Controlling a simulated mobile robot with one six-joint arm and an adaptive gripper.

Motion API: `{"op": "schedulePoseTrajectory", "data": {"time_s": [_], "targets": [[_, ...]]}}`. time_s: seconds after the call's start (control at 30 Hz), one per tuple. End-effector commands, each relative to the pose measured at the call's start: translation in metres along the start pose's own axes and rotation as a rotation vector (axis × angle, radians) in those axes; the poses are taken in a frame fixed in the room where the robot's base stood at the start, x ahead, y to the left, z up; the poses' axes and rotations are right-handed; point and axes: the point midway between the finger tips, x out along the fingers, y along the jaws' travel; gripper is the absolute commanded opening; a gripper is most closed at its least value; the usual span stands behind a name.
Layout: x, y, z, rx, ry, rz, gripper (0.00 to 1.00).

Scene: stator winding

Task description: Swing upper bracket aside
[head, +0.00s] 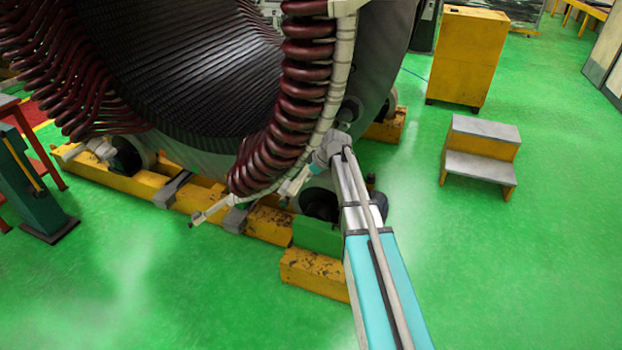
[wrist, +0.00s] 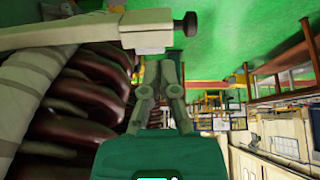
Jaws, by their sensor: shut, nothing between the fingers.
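In the wrist view a beige bracket arm (wrist: 110,33) runs across the top of the picture and ends in a dark knob (wrist: 186,25). What seems to be the same bar shows in the head view (head: 212,210), sticking out left below the stator's coil ends. I cannot tell for sure that it is the upper bracket. My gripper (wrist: 160,65) is empty, its fingers just below the bar in the wrist picture. Whether they touch it is unclear. In the head view my gripper is mostly hidden near the lower coil ends.
The stator (head: 190,65) with dark red coil ends (head: 303,75) rests over a yellow base frame (head: 135,183). A yellow step stool (head: 480,150) and yellow cabinet (head: 468,55) stand at right. A dark green stand (head: 35,190) is at left. The green floor in front is clear.

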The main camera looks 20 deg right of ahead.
Motion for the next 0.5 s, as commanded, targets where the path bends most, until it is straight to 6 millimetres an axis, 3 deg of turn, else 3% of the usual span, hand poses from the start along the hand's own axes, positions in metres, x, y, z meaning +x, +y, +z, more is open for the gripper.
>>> {"op": "schedulePoseTrajectory", "data": {"time_s": [0.5], "targets": [[0.05,0.001,0.002,0.0,0.0,0.001,0.0]]}}
